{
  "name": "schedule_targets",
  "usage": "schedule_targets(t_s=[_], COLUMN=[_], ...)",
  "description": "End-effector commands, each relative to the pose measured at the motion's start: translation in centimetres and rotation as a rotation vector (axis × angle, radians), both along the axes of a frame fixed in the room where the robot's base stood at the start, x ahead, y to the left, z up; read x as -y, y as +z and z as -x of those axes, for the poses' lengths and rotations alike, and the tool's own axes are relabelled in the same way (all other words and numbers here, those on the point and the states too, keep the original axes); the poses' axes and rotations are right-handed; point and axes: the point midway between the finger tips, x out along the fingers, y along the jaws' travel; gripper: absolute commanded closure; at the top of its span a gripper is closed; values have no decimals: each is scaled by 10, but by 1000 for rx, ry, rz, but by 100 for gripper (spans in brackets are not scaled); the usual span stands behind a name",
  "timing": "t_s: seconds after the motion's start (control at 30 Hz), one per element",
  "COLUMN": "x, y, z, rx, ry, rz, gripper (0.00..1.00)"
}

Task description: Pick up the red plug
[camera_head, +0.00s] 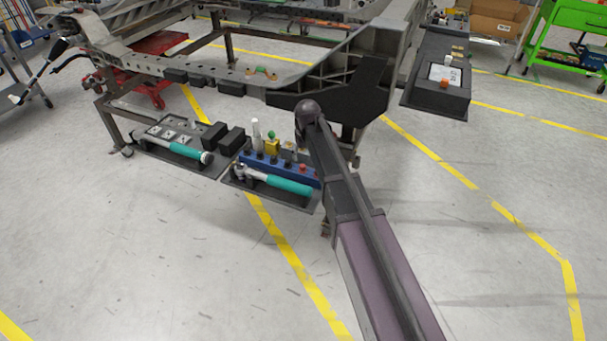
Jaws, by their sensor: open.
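A small red piece (303,168), which looks like the red plug, shows at the right end of a blue rack (280,171). The rack is on a dark tray (241,183) hung at the chassis front. The red piece is too small to tell how it is seated. My arm reaches up from the bottom right, and its rounded joint is just above and right of the rack, close to the red piece in the picture. My gripper cannot be made out; the arm hides the area to the right of the rack.
A teal-handled hammer (288,185) lies in front of the rack. A green-topped piece (271,135), a yellow block (272,147) and a white cylinder (256,130) stand behind it. A left tray (180,148) holds a teal-handled tool (188,151). The chassis frame (245,68) rises behind. The front floor is clear.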

Motion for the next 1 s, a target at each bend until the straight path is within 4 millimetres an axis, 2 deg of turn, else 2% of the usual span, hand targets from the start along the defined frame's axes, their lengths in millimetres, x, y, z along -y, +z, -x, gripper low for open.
schedule_targets(t_s=[0.03, 0.2, 0.73, 1.0], x=[0, -1, -2, -3], y=[-8, -15, -17, -30], z=[-1, -2, -2, -5], rx=[0, 0, 0, 0], ry=[0, 0, 1, 1], rz=[0, 0, 0, 0], gripper=[27, 27, 27, 27])
